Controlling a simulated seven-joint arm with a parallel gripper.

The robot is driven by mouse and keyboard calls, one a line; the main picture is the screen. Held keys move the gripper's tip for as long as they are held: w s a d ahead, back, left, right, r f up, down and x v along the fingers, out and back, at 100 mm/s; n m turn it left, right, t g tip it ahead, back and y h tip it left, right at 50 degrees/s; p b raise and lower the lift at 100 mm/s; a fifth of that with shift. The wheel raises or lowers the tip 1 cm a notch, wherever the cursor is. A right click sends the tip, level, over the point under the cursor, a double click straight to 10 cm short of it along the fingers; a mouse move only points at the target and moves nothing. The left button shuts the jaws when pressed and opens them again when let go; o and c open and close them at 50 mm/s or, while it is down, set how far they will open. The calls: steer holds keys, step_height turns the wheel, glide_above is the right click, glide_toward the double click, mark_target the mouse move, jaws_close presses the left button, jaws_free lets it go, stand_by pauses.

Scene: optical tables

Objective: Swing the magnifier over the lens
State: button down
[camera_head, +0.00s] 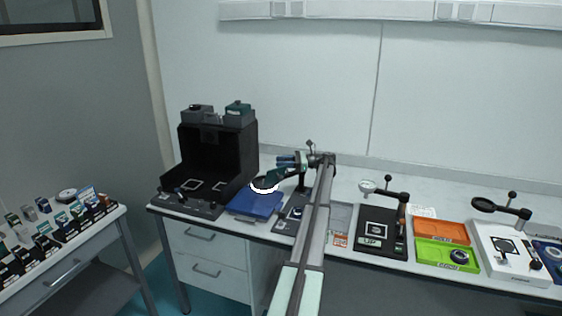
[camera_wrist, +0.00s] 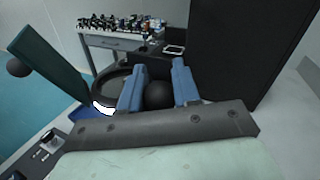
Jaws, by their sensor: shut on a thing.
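The magnifier is a dark round ring (camera_head: 265,184) with a white rim part, on a dark green arm, above the blue tray (camera_head: 255,203). In the wrist view its ring (camera_wrist: 108,82) is just left of my fingers. My gripper (camera_head: 289,161) has blue fingers; in the wrist view (camera_wrist: 157,88) they are shut on a black ball knob (camera_wrist: 158,97), seemingly the magnifier's. A dark board (camera_head: 288,215) lies below, partly hidden by my arm. A small fixture (camera_wrist: 48,140) shows on a board at the wrist view's lower left. I cannot clearly make out the lens.
A tall black open box (camera_head: 245,150) stands left of the blue tray. To the right are a black board (camera_head: 375,240) with another magnifier, orange (camera_head: 440,230) and green (camera_head: 447,255) trays, and a white board (camera_head: 510,265) with a magnifier. A side table (camera_head: 60,270) holds many small items.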

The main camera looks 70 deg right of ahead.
steer(key=shift+s+a+n+g+y, duration=0.35)
steer(key=shift+s+n+g+y, duration=0.2)
steer(key=shift+n+y, duration=0.4)
steer(key=c, duration=0.8)
jaws_free()
steer(key=shift+r, duration=0.15)
step_height(320, 180, up, 10)
steer(key=shift+f, duration=0.15)
